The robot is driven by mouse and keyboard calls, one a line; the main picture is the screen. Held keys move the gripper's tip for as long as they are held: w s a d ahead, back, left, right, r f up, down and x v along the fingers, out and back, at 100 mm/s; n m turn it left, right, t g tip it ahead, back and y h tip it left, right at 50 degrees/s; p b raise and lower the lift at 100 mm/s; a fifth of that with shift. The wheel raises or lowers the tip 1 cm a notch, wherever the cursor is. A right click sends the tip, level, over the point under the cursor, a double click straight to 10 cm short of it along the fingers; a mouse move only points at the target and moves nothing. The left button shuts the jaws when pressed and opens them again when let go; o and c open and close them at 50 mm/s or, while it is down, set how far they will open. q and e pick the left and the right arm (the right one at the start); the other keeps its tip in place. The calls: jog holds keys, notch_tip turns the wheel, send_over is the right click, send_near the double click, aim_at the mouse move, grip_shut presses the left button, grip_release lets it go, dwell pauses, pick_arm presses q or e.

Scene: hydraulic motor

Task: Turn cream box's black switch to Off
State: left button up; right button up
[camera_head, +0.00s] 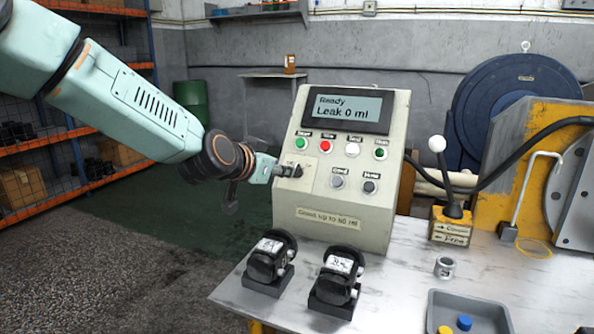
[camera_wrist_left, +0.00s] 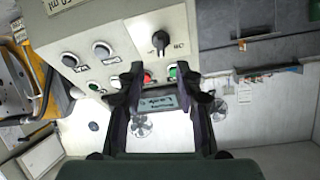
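The cream box (camera_head: 335,215) stands on the table, its display reading "Ready" and "Leak 0 ml". Its black switch (camera_head: 297,171) is at the left of the front panel, below the green button. My left gripper (camera_head: 276,169) is at the panel's left side, close to the switch and overlapping it in the head view. In the left wrist view, the panel is upside down and the black switch (camera_wrist_left: 160,41) shows just beyond the two spread fingers of my left gripper (camera_wrist_left: 158,74). The fingers are open and empty. The switch's setting is too small to read surely. My right gripper is not in view.
Two black motor units (camera_head: 270,262) (camera_head: 336,283) stand before the box. A white-knobbed lever (camera_head: 445,180) is to its right. A small metal ring (camera_head: 445,267) and a grey tray (camera_head: 468,318) lie on the table (camera_head: 400,280). Other buttons (camera_head: 326,147) sit near the switch.

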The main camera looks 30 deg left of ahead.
pick_arm(q)
jog(key=b+x, duration=0.3)
jog(key=x, duration=0.5)
jog(key=shift+s, duration=0.1)
jog(key=shift+a, duration=0.15)
jog(key=shift+c, duration=0.3)
grip_shut()
